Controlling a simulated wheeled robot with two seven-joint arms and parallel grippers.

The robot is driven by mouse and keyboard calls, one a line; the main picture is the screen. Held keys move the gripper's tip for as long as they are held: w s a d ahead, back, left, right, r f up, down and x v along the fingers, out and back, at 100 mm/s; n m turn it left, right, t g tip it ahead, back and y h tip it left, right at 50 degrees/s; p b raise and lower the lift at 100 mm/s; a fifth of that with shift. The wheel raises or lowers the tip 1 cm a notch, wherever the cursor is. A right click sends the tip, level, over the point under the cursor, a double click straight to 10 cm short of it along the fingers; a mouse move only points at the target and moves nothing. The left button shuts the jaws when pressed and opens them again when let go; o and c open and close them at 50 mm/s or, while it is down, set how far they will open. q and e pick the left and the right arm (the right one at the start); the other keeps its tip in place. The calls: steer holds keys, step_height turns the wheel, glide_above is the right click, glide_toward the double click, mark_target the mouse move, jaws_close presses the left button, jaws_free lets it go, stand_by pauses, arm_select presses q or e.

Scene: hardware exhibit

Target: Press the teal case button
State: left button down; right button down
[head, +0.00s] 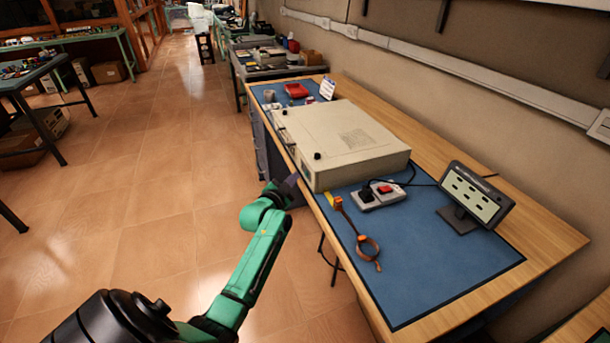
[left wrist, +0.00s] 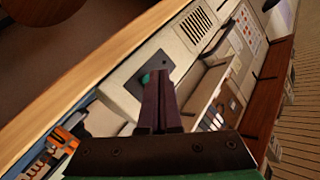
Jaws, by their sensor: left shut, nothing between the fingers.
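The beige case (head: 345,135) lies on the blue mat along the workbench. The teal button (left wrist: 146,78) shows in the left wrist view on a dark square plate (left wrist: 152,70) on the case's side; that side is hidden from the head view. My left gripper (head: 290,183) is shut and empty, beside the case's near end at the bench's front edge. In the left wrist view its dark fingertips (left wrist: 158,82) are just right of the button and partly overlap the plate. I cannot tell whether they touch it. My right gripper is not in view.
The floor (head: 150,190) left of the bench is clear.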

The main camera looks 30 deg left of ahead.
arm_select(q)
steer(key=shift+w, duration=0.1)
stand_by(0.7)
steer(key=shift+w+d, duration=0.25)
steer(key=shift+w+d, duration=0.25)
steer(key=shift+w, duration=0.1)
stand_by(0.8)
steer(key=shift+s+a+p, duration=0.3)
steer(key=shift+s+a, duration=0.15)
steer(key=shift+s, duration=0.25)
steer(key=s+a, duration=0.1)
steer(key=s, duration=0.1)
steer(key=s+a+p, duration=0.1)
steer(key=s+a, duration=0.1)
stand_by(0.5)
